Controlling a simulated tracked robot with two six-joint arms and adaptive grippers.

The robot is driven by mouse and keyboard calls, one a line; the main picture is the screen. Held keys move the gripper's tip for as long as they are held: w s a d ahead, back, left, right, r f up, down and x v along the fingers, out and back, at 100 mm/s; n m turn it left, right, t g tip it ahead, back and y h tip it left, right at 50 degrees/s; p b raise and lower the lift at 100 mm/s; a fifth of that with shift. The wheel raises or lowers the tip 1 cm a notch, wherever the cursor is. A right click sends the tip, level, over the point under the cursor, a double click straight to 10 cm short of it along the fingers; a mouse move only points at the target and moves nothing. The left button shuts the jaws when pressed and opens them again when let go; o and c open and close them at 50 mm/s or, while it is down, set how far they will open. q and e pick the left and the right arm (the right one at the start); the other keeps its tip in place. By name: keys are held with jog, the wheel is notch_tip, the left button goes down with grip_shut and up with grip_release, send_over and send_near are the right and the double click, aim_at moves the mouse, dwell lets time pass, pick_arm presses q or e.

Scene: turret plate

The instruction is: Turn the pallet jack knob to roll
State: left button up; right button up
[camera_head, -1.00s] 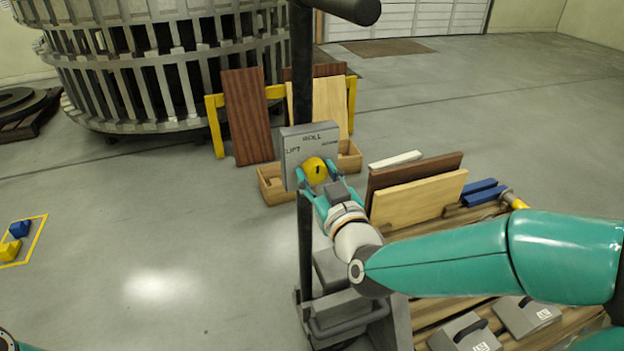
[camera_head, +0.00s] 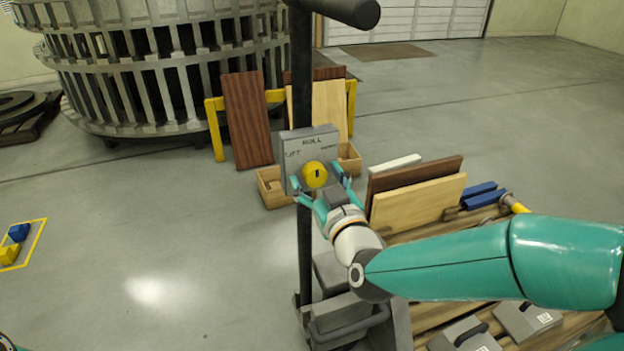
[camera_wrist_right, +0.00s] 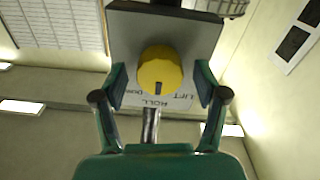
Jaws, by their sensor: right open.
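The yellow knob (camera_head: 315,174) sits on the front of a grey control box (camera_head: 310,148) on the pallet jack's dark post (camera_head: 304,240). The box reads ROLL at the top and LIFT at the left. The knob's dark mark points up toward ROLL. In the right wrist view the knob (camera_wrist_right: 160,70) shows its mark toward the ROLL lettering, which appears upside down. My right gripper (camera_head: 321,183) is open, with its fingers spread either side of the knob and a visible gap to it. My left gripper is out of view.
A black handle bar (camera_head: 345,10) tops the post. A pallet (camera_head: 425,318) with boards (camera_head: 420,200) and grey cases (camera_head: 466,335) stands at the right. Boards lean on a yellow rack (camera_head: 214,130) behind. The floor at left is mostly clear.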

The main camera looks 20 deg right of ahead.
jog(key=shift+s, duration=0.15)
jog(key=s, duration=0.7)
jog(key=shift+d+f, duration=0.1)
jog(key=shift+d, duration=0.05)
